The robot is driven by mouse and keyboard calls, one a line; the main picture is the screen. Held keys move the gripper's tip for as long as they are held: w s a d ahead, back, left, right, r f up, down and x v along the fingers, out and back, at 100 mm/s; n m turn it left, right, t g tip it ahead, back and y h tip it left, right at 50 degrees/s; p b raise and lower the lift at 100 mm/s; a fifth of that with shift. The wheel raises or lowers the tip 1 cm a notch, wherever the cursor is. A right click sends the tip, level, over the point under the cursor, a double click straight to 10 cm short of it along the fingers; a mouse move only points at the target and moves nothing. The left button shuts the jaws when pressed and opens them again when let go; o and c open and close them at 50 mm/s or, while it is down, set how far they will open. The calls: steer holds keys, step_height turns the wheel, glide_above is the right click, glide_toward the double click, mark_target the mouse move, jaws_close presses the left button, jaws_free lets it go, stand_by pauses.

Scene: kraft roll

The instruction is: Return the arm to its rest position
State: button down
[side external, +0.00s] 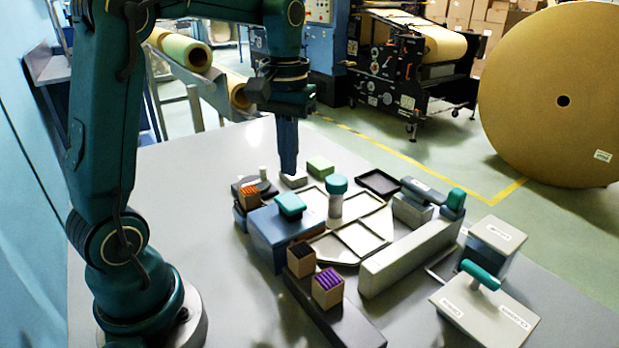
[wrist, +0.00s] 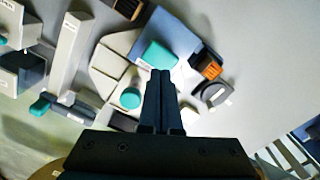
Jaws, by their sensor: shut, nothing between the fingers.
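My gripper (side external: 288,172) points straight down above the far side of the grey table (side external: 190,190). Its fingers are together and hold nothing. In the wrist view my gripper (wrist: 160,75) also shows shut, with its fingertips near a teal block in the picture. In the side view the tips appear just above or in front of a small pale block (side external: 294,181); the exact gap cannot be told. My arm stands at the left, bent over the table.
Boxes with teal handles stand at the right. The table's left part is clear.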

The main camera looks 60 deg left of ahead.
steer(key=shift+d+r, duration=0.2)
steer(key=s+d+r+m+t, duration=0.3)
steer(key=s+d+r, duration=0.1)
steer(key=s+d, duration=0.2)
steer(key=s+d+f+m+t, duration=0.2)
steer(key=s+f+m, duration=0.1)
steer(key=s+f, duration=0.2)
steer(key=shift+d+t, duration=0.3)
steer(key=shift+d, duration=0.05)
steer(key=shift+f, duration=0.1)
